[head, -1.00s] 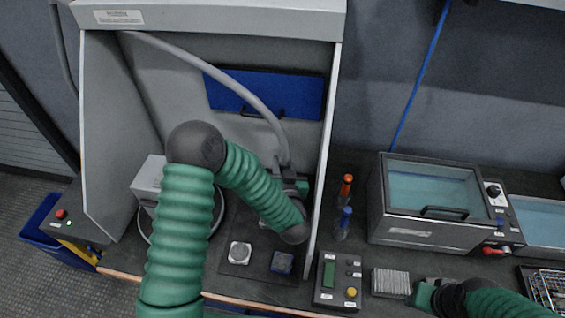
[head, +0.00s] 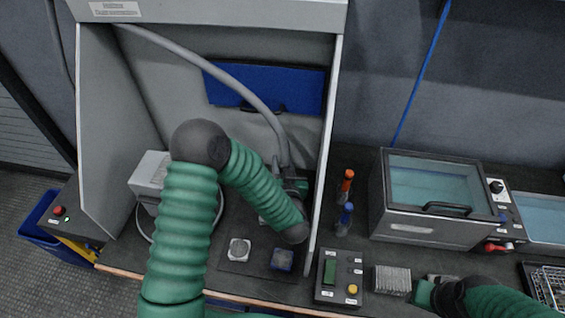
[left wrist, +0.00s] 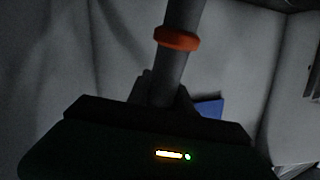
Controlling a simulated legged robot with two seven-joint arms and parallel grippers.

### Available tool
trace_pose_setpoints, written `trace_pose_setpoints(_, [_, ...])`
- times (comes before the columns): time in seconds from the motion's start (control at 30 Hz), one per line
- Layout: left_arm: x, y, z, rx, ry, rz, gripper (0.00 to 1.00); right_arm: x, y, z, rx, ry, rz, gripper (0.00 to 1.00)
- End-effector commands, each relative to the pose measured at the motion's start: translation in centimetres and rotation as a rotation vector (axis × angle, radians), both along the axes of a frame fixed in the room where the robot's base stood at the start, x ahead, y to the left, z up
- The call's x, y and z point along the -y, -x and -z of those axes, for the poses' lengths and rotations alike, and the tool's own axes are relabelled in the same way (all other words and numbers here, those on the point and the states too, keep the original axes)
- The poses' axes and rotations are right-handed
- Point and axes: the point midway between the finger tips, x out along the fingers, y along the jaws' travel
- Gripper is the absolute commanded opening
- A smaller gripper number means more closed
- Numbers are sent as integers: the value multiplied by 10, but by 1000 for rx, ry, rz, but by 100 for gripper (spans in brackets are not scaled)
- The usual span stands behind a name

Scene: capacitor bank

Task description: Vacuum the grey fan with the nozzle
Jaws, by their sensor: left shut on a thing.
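The grey fan (head: 239,249), a small light-grey square piece, lies on a dark mat (head: 228,266) at the front of the hood floor. My left gripper (head: 287,176) is inside the hood by its right wall, behind and right of the fan, partly hidden by my arm. It is shut on the nozzle at the end of the grey hose (head: 262,108). In the left wrist view the nozzle (left wrist: 174,75) is a grey tube with an orange ring, rising from the jaws (left wrist: 165,100). Its tip is hidden. My right gripper (head: 425,293) is low at the right; its jaws are unclear.
A blue square piece (head: 282,260) lies right of the fan. A grey box (head: 150,178) stands at the hood's left. Outside the right wall (head: 325,160) are a red-topped bottle (head: 346,186), a blue-topped bottle (head: 344,219), a control box (head: 340,277), a finned block (head: 392,280) and a bath (head: 422,205).

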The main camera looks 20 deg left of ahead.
Motion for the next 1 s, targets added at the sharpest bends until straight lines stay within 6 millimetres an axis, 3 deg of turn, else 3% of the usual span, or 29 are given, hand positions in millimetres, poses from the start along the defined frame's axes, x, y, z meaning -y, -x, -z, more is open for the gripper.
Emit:
trace_pose_setpoints(0.5, [-27,7,-1,1,-1,-2,0,0,0,-4,0,0,0,36])
trace_pose_setpoints(1.0, [-28,7,0,1,-1,-1,0,0,0,-4,0,0,0,36])
